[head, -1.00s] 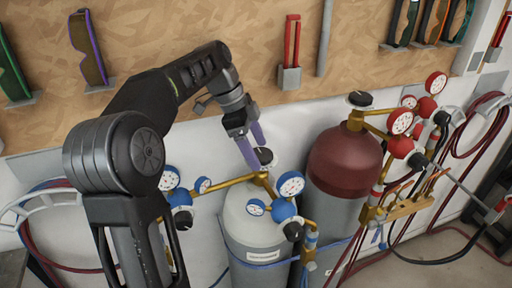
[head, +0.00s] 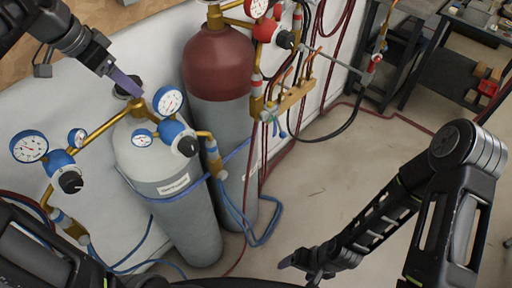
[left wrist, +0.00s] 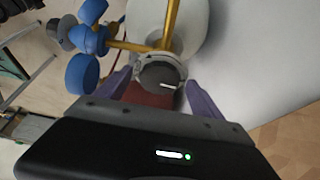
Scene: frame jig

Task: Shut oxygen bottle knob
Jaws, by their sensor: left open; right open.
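The grey oxygen bottle (head: 180,190) with blue gauges stands against the wall at left centre of the head view. Its black knob (head: 119,93) is on top, partly hidden by a purple finger of my left gripper (head: 124,82). In the left wrist view the dark round knob (left wrist: 160,75) lies between the two spread purple fingers of my left gripper (left wrist: 159,82). The fingers are one on each side of it; I cannot tell whether they touch it. My right gripper (head: 287,262) is open and empty, low over the floor, far from the bottle.
A red-topped bottle (head: 218,65) stands close behind at right, with red regulators (head: 265,30). Brass pipes and a blue gauge (head: 30,147) flank the oxygen bottle. Blue hoses loop near the floor. Open floor (head: 320,185) lies at right; a dark workbench (head: 440,60) stands beyond.

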